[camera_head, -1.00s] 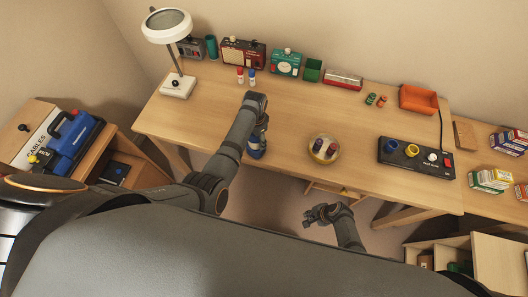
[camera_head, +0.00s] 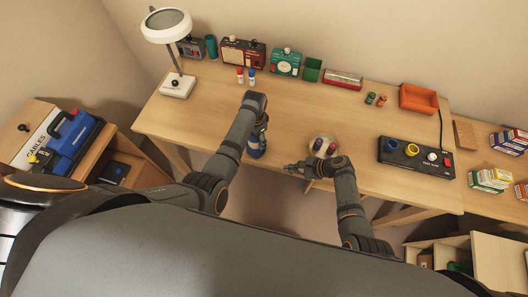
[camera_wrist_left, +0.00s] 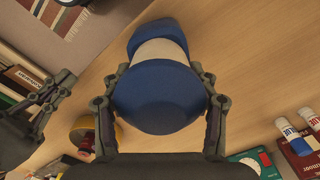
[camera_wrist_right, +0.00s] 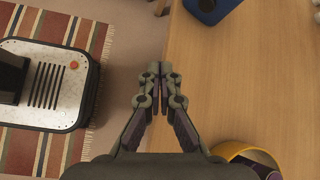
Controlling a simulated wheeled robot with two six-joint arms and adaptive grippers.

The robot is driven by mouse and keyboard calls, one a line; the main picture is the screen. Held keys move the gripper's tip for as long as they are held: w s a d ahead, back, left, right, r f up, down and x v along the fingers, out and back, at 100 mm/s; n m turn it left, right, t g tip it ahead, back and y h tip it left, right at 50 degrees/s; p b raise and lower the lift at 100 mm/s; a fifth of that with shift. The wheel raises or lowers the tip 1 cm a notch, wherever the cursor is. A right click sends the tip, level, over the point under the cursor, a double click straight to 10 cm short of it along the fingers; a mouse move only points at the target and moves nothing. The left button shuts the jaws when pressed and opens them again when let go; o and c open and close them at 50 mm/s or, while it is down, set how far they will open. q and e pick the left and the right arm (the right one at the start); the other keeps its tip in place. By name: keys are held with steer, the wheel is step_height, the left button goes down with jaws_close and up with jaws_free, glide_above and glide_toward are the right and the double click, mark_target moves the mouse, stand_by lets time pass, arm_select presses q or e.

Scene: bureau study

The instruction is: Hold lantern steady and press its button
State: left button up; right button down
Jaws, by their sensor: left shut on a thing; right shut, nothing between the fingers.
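The lantern (camera_head: 256,146) is blue with a pale band and stands near the table's front edge, partly hidden by my left arm. In the left wrist view the blue lantern (camera_wrist_left: 160,100) fills the space between the fingers of my left gripper (camera_wrist_left: 158,78), which is shut on it. My right gripper (camera_head: 290,168) is shut and empty at the table's front edge, right of the lantern and apart from it. In the right wrist view its closed fingertips (camera_wrist_right: 155,70) point toward the lantern (camera_wrist_right: 208,8) at the top edge. I cannot make out the lantern's button.
A black panel (camera_head: 400,162) with coloured knobs lies farther right. A white lamp (camera_head: 176,86), radios and an orange tray (camera_head: 418,100) stand toward the back. The table's middle is clear.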

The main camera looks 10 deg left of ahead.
steer(key=shift+w+a, duration=0.6)
steer(key=shift+a, duration=0.75)
steer(key=shift+w+a, duration=0.6)
steer(key=shift+a, duration=0.7)
steer(key=shift+w+a, duration=0.6)
steer(key=shift+a, duration=0.75)
steer(key=shift+a, duration=0.1)
steer(key=shift+w+a, duration=0.15)
steer(key=shift+a, duration=0.15)
steer(key=shift+d, duration=0.15)
steer(key=shift+d, duration=0.25)
steer(key=shift+s, duration=0.2)
steer(key=shift+s+d, duration=0.35)
steer(key=shift+d, duration=0.4)
steer(key=shift+s+d, duration=0.3)
steer(key=shift+d, duration=0.5)
steer(key=shift+s+d, duration=0.35)
steer(key=shift+d, duration=0.4)
